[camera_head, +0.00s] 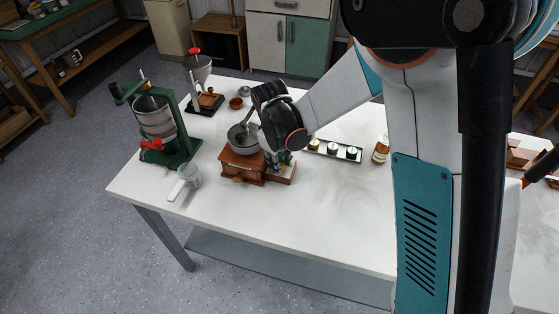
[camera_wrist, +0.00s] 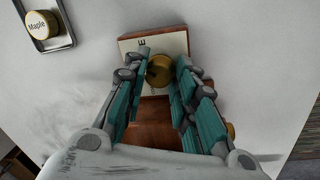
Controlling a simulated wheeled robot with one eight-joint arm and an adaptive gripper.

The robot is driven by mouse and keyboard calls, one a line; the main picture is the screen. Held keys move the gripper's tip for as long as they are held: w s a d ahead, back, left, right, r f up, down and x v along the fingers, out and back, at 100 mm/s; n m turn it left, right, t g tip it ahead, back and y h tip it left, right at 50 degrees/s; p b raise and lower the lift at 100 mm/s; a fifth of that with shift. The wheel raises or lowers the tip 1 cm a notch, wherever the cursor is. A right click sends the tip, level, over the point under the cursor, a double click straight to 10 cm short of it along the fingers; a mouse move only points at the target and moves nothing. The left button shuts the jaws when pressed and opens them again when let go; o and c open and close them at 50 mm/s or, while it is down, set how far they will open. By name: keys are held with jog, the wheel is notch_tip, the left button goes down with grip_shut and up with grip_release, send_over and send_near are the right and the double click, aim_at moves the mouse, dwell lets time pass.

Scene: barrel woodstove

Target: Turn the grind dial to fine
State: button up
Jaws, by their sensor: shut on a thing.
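The wooden coffee mill (camera_head: 237,168) with a grey metal bowl on top stands on the white table. A brass dial (camera_wrist: 160,70) sits at the mill's side, by a pale plate (camera_wrist: 178,43) with a dark letter near its top edge; the other markings are hidden. My gripper (camera_wrist: 160,82) is shut on the dial, one teal finger on each side. In the head view, my gripper (camera_head: 281,157) is at the mill's right side, and the dial is hidden there. I cannot tell which setting the dial points to.
A tray of small jars (camera_head: 333,149) and an amber bottle (camera_head: 381,150) are to the right. A maple jar (camera_wrist: 41,26) shows in the wrist view. The table's front is clear.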

dwell(0.3)
jog(key=o, duration=0.8)
notch_tip(320, 180, up, 10)
jog(key=shift+o, duration=0.6)
